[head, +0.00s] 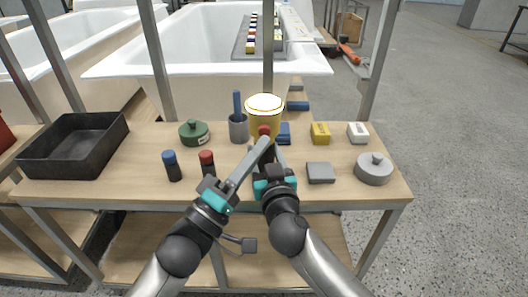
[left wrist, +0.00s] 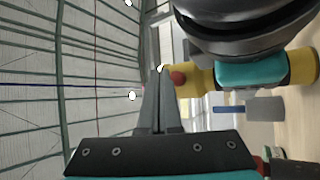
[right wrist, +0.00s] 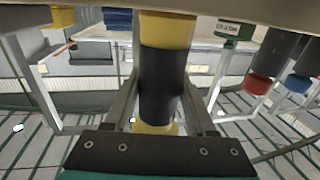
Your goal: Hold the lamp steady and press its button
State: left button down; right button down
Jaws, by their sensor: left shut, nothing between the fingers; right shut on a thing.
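The yellow lamp (head: 264,105) with a pale white top stands upright near the back middle of the table. Its red button (head: 264,130) faces me and also shows in the left wrist view (left wrist: 178,77). My left gripper (head: 265,143) is shut and empty, its tips close to the button; I cannot tell whether they touch it. My right gripper (head: 279,153) is shut on the lamp's body. In the right wrist view the lamp's black band (right wrist: 163,85) sits between the fingers. The arms partly hide the lamp's lower part.
A grey cup (head: 238,128) with a blue-handled tool stands left of the lamp, a blue block (head: 284,134) right of it. A green pot (head: 194,133), two small bottles (head: 207,160), a black tray (head: 75,145) and a grey lidded pot (head: 374,170) stand around. Bathtubs are behind.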

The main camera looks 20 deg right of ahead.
pick_arm(q)
jog(key=s, duration=0.2)
jog(key=s+a, duration=0.1)
jog(key=s, duration=0.1)
jog(key=shift+s+a, duration=0.15)
jog(key=shift+s, duration=0.2)
pick_arm(e)
jog(key=shift+c, duration=0.7)
grip_release()
